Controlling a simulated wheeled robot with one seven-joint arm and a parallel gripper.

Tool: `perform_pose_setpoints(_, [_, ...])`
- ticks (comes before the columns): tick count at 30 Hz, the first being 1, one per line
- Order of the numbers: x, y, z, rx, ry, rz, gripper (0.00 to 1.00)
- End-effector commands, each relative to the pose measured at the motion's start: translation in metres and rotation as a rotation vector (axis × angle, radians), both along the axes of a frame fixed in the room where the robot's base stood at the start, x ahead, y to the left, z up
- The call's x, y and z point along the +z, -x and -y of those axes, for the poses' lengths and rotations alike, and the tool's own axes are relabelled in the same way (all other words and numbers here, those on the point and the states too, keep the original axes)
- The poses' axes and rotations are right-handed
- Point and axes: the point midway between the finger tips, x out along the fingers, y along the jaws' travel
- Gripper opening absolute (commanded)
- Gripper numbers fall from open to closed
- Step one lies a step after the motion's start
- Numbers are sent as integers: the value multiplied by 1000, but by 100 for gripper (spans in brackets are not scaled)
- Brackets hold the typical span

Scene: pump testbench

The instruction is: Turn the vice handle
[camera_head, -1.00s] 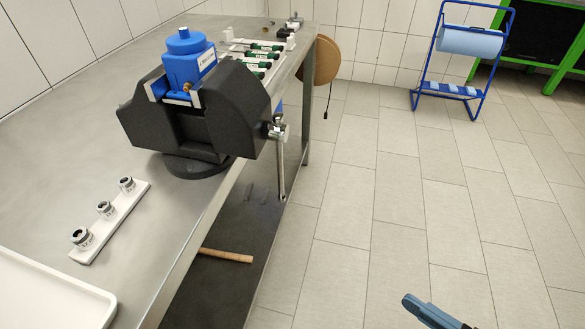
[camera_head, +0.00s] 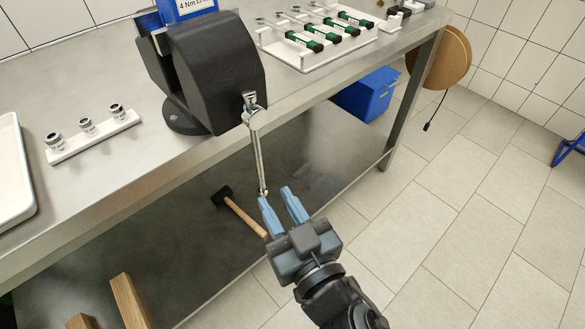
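The black vice (camera_head: 215,75) stands on the front edge of the metal bench, with part of a blue block (camera_head: 186,8) in its jaws at the top edge of the view. Its silver handle (camera_head: 258,150) hangs almost straight down from the screw head (camera_head: 250,100), in front of the bench edge. My gripper (camera_head: 280,197) has two blue fingers, spread apart, pointing up at the lower end of the handle. The handle's tip shows close to the left fingertip. I cannot tell whether they touch. Nothing is visible between the fingers.
A white tray with green-handled tools (camera_head: 320,40) and a strip with three small fittings (camera_head: 90,135) lie on the bench (camera_head: 60,90). Below are a mallet (camera_head: 240,212), a blue box (camera_head: 368,93) and wooden pieces (camera_head: 130,300).

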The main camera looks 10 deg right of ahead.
Motion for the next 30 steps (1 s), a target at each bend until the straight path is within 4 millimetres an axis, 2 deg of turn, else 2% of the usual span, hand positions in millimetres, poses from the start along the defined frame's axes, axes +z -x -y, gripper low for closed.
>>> perform_pose_setpoints(5, [4, -13, -8, 1, -5, 5, 31])
perform_pose_setpoints(18, [3, -70, -27, 0, -4, 4, 31])
perform_pose_setpoints(30, [1, -76, -29, 0, -3, 3, 31])
